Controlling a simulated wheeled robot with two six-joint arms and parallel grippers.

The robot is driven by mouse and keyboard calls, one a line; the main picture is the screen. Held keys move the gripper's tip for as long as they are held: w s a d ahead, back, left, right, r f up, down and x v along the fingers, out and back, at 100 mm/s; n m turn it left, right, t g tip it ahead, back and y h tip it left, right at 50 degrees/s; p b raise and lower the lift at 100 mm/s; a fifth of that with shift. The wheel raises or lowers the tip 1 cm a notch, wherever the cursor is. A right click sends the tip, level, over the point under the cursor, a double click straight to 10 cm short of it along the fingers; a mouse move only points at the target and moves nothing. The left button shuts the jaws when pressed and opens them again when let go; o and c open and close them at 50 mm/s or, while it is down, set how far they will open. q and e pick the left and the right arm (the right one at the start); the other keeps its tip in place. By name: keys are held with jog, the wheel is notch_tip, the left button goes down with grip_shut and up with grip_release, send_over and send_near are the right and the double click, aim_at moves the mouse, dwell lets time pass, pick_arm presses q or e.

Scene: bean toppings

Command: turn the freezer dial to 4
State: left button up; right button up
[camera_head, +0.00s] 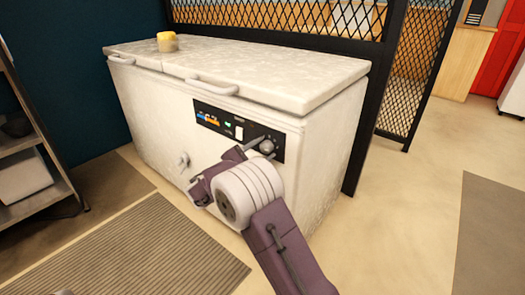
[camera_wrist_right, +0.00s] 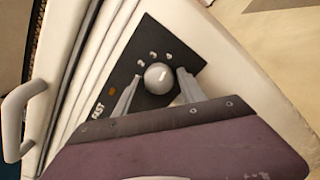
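The white chest freezer (camera_head: 150,112) stands against the dark wall with its lid down. Its black control panel (camera_head: 212,120) is on the front, near the right end. The round grey dial (camera_head: 267,146) is at the panel's right; it also shows in the right wrist view (camera_wrist_right: 158,77), with small numbers beside it and a pale mark on its face. The exact setting is too small to read. My right gripper (camera_head: 259,144) is at the panel, its fingers apart on either side of the dial, with slight gaps showing.
A yellow-topped jar (camera_head: 167,42) stands on the freezer lid. Lid handles (camera_head: 212,86) stick out along the front edge. A black mesh partition (camera_head: 400,80) is right of the freezer, and a shelf rack (camera_head: 30,140) is at left. Floor in front is clear, with a ribbed mat (camera_head: 150,250).

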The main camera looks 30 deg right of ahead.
jog(key=shift+o, duration=0.2)
jog(key=shift+a+r, duration=0.1)
jog(key=p+v, duration=0.4)
jog(key=v, duration=0.5)
